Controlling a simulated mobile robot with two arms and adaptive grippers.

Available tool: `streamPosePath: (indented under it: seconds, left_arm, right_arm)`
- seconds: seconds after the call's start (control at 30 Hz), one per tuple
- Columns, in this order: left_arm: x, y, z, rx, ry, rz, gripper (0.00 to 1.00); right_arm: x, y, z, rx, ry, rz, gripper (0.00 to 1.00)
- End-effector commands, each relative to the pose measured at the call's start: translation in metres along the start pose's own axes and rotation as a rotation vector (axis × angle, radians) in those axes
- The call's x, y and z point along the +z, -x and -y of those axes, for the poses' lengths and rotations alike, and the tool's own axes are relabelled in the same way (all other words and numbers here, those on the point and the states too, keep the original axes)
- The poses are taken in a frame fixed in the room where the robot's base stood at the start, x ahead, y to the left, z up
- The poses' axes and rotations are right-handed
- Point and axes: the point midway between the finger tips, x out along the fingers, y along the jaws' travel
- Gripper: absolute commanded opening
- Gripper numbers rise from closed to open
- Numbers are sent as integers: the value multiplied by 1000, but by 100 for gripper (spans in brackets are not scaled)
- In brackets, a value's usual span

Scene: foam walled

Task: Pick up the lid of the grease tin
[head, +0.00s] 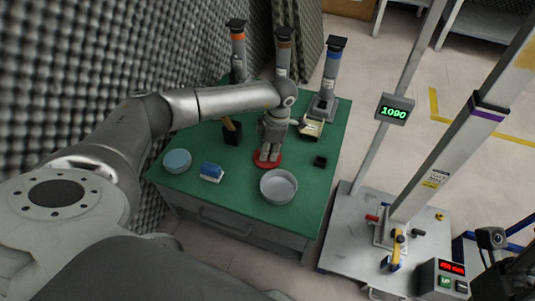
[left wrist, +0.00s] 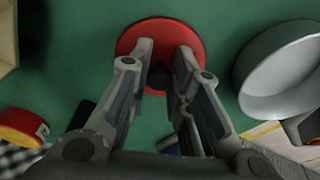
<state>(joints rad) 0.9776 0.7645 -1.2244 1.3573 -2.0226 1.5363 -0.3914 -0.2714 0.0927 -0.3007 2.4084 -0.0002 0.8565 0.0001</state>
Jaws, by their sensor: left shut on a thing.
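A round red lid (head: 260,163) with a dark knob is on the green table, below my left gripper (head: 268,155). It also shows in the left wrist view (left wrist: 190,27), where the gripper's two fingers (left wrist: 162,72) reach over it and are shut on the dark knob in its middle. The fingers hide part of the knob and lid. I cannot tell whether the lid rests on a tin or is clear of the surface. An open, round grey pan (head: 278,187) stands close in front and to the right; it shows in the wrist view (left wrist: 280,70).
The green table (head: 240,205) also holds a pale blue round tin (head: 177,161), a blue-and-white block (head: 211,173), a black holder (head: 232,135), a small black box (head: 320,161) and a cream box (head: 311,128). Three upright cylinders stand behind. A grey lift stand (head: 345,240) is at right.

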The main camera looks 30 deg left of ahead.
Motion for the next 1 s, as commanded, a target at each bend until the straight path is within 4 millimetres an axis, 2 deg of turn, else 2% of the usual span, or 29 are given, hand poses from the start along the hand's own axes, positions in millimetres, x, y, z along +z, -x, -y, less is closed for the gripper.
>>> streamPosePath:
  seconds: [0.03,0.33,0.5,0.6,0.67,0.83,0.9,1.0]
  left_arm:
    - [-4,-7,2,-6,1,-12,3]
    - [-5,-5,3,-8,0,-15,3]
    - [-7,12,2,-7,-1,-14,3]
    - [-8,32,2,-5,-1,-10,3]
    - [-9,41,11,-6,-4,-10,3]
    - [-11,83,42,-4,-7,-6,3]
    - [-12,97,56,-4,-6,-7,3]
    - [-11,97,68,-5,-4,-7,3]
  right_arm:
    - [0,1,0,0,0,0,40]
    - [0,0,0,0,0,1,40]
    - [-2,-4,0,4,-1,4,40]
    - [-2,6,0,18,-4,51,40]
    - [-3,-2,0,17,-4,49,40]
    - [-6,-25,-1,18,-4,53,40]
    - [1,-31,-1,18,-1,95,40]
    - [27,-26,-4,19,6,228,40]
